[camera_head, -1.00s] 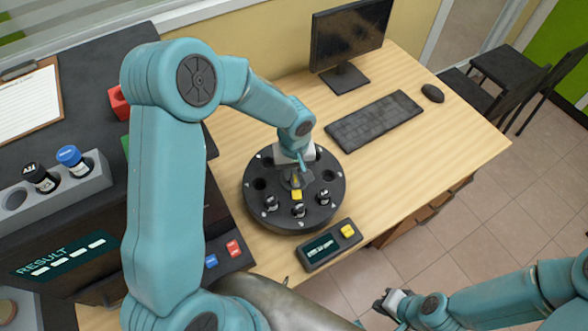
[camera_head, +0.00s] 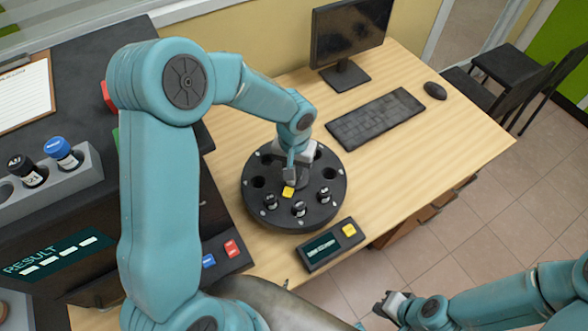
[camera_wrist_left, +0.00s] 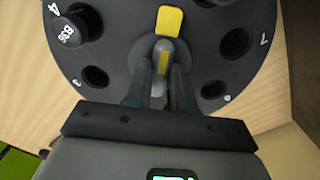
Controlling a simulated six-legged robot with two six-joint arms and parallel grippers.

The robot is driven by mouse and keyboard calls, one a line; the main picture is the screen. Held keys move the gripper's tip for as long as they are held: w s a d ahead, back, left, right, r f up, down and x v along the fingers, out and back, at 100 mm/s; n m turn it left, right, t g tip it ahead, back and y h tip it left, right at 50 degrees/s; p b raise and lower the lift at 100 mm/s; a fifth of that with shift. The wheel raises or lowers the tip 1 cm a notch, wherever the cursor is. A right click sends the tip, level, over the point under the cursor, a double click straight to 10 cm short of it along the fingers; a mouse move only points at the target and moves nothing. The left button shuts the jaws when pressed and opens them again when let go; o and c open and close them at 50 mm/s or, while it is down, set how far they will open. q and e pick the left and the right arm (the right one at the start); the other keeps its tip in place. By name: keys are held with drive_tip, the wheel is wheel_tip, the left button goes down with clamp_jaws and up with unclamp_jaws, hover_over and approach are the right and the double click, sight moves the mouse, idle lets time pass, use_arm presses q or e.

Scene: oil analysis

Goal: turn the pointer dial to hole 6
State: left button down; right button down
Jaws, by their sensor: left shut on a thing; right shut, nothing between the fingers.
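The pointer dial stands in the middle of a round black carousel (camera_head: 325,215) on the wooden table. Its yellow pointer tip (camera_head: 288,192) faces the near side of the carousel, slightly left. My left gripper (camera_head: 291,172) is shut on the dial's central knob from above. Labels 3, 4 and 7 are readable there; hole 6 is not identifiable. My right gripper (camera_head: 388,302) is shut and empty, away from the carousel.
Three small vials sit in the near holes, including a middle one (camera_head: 299,209). A small box with a yellow button (camera_head: 349,230) lies in front. A keyboard (camera_head: 376,118), monitor (camera_head: 348,40) and mouse (camera_head: 435,90) are behind. A vial rack (camera_head: 88,172) stands left.

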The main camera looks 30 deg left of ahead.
use_arm(q)
drive_tip(key=shift+w+m+b, duration=0.1)
drive_tip(key=shift+m+b, duration=0.3)
drive_tip(key=shift+m, duration=1.4)
drive_tip(key=shift+r, duration=0.1)
drive_tip(key=c, duration=1)
unclamp_jaws()
drive_tip(key=shift+o, duration=0.2)
wheel_tip(320, 180, up, 16)
drive_tip(key=shift+r, duration=0.1)
